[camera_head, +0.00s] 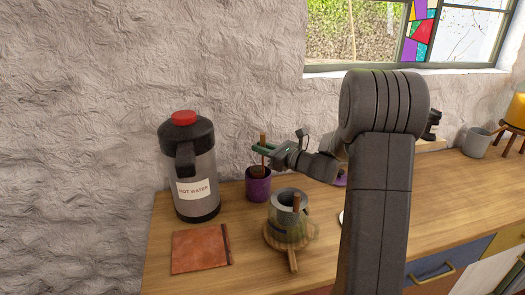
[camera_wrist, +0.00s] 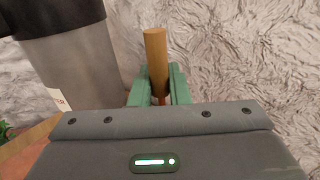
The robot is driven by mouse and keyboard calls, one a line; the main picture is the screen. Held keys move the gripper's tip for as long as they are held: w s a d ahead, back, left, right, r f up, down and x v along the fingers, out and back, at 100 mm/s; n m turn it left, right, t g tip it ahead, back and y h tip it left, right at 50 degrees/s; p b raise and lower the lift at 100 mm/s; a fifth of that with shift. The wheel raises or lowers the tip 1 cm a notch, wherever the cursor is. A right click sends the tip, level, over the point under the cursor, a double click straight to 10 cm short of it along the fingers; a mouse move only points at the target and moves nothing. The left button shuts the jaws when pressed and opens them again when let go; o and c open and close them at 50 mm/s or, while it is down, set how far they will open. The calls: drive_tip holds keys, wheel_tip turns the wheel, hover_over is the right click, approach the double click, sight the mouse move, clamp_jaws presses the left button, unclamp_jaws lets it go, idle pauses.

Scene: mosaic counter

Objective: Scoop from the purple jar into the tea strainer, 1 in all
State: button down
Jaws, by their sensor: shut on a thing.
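My gripper (camera_head: 262,151) is shut on the upright wooden handle (camera_head: 262,138) of a scoop. The handle also stands between the green fingers in the wrist view (camera_wrist: 155,45). The purple jar (camera_head: 258,190) stands directly below, right of the hot water flask. The scoop's lower end is not clearly visible; I cannot tell how deep it sits in the jar. A grey round vessel (camera_head: 286,222) with a wooden stick stands right of the jar, on a round wooden piece with a handle (camera_head: 292,262). I cannot tell whether the tea strainer is part of it.
The hot water flask (camera_head: 192,172) stands close left of the gripper, also in the wrist view (camera_wrist: 75,75). A brown leather-like book (camera_head: 200,252) lies in front of it. A purple thing (camera_head: 341,181) is mostly hidden by my arm. A grey cup (camera_head: 476,143) stands far right.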

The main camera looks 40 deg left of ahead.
sight(263, 132)
drive_tip(key=shift+r+p, duration=1.5)
drive_tip(key=shift+r, duration=0.95)
drive_tip(key=shift+s+d+r, duration=0.1)
drive_tip(key=shift+d+r, duration=0.05)
drive_tip(key=s+d+r+m+t+h, duration=0.2)
drive_tip(key=s+d+m+t, duration=0.4)
drive_tip(key=s+d, duration=0.8)
drive_tip(key=d+t, duration=0.1)
drive_tip(key=t, duration=0.2)
drive_tip(key=shift+d+r, duration=0.25)
